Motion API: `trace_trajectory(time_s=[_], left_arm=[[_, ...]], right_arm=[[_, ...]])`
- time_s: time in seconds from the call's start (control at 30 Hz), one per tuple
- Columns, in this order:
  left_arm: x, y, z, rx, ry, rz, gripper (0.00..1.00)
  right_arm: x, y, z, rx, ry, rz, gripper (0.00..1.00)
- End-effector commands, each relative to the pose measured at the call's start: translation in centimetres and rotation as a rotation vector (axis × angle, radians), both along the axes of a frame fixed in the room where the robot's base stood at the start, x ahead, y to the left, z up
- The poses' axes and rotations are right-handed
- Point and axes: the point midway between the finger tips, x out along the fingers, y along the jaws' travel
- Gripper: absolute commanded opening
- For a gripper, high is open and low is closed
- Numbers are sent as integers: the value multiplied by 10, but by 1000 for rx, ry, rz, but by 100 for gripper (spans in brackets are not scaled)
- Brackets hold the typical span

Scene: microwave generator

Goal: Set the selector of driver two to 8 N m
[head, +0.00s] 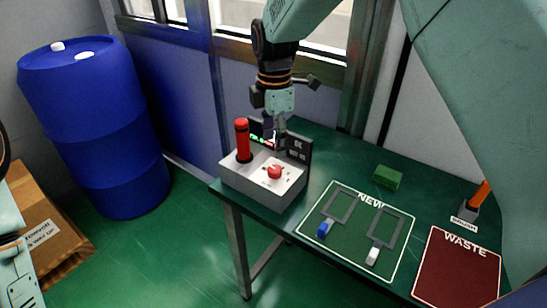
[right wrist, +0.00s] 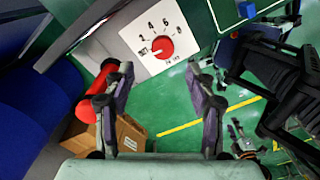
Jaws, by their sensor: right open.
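The driver station is a grey box (head: 262,181) on the green table's left end. Its red round selector knob (head: 274,171) sits on a white plate. In the right wrist view the red knob (right wrist: 163,47) is ringed by numbers, with 4, 6 and 8 readable; I cannot tell where it points. A red upright driver handle (head: 241,140) stands on the box left of the knob; the red handle (right wrist: 90,105) also shows in the wrist view. My right gripper (head: 275,140) is open and empty above the box, apart from the knob. My left gripper's fingers are not seen.
A dark OK/NOT OK panel (head: 297,147) stands behind the knob. To the right are a NEW mat (head: 340,240) with blue and white pieces, a green block (head: 387,177), a brush holder (head: 468,208) and a red WASTE mat (head: 455,270). A blue barrel (head: 95,125) stands left.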

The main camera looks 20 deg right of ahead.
Motion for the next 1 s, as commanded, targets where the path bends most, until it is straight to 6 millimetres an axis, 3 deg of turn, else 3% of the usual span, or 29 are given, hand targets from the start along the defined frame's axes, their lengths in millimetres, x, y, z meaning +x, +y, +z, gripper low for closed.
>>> trace_trajectory(time_s=[0.3, 0.5, 0.87, 1.0], left_arm=[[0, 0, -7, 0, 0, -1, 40], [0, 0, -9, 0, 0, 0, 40], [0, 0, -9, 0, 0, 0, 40], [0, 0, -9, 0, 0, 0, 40]], right_arm=[[-6, 2, -48, 0, 5, -1, 56], [-4, 2, -71, 0, 3, -2, 56], [-1, 1, -76, 0, 2, -2, 56], [0, 1, -76, 1, 2, -2, 46]])
